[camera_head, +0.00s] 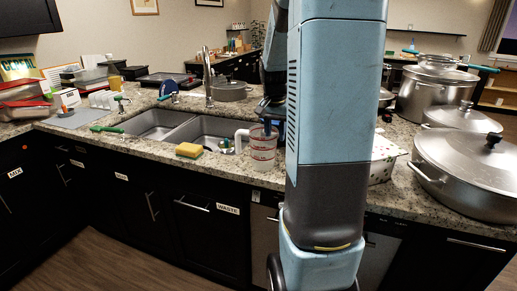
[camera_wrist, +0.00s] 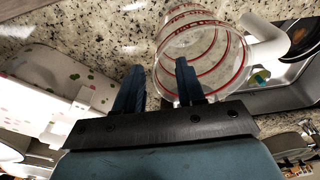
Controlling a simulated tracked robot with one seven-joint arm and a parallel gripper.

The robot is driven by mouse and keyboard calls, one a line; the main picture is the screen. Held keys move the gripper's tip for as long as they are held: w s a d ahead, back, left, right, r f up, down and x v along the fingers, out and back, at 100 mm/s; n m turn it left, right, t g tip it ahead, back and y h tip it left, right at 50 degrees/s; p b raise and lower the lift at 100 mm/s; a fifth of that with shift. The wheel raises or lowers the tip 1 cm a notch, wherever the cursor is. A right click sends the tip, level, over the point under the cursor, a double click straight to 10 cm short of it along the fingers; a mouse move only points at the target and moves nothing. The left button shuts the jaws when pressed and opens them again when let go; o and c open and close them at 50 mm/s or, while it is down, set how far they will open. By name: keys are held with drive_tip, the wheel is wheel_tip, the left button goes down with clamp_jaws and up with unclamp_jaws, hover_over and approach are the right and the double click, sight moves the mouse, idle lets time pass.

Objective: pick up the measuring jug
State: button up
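The clear measuring jug (camera_head: 262,157) with red markings and a white handle stands on the granite counter beside the sink, partly behind my arm in the head view. In the wrist view the jug (camera_wrist: 205,45) is at the upper middle, with its handle to the right. My gripper (camera_wrist: 158,70) is open, its two dark blue fingers apart. The right finger overlaps the jug's near rim, and the left finger is over the counter just left of it. I cannot tell whether either finger touches the jug. In the head view my arm hides most of the gripper.
A white spotted box (camera_head: 384,160) stands right of the jug; it is left in the wrist view (camera_wrist: 50,75). The sink (camera_head: 200,131) and yellow sponge (camera_head: 189,150) are to the left. Large steel pots (camera_head: 470,175) crowd the right counter.

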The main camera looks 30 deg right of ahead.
sight(276, 138)
drive_tip(key=shift+w+d+f, duration=0.1)
drive_tip(key=shift+d+f, duration=0.1)
drive_tip(key=shift+f, duration=1.3)
clamp_jaws()
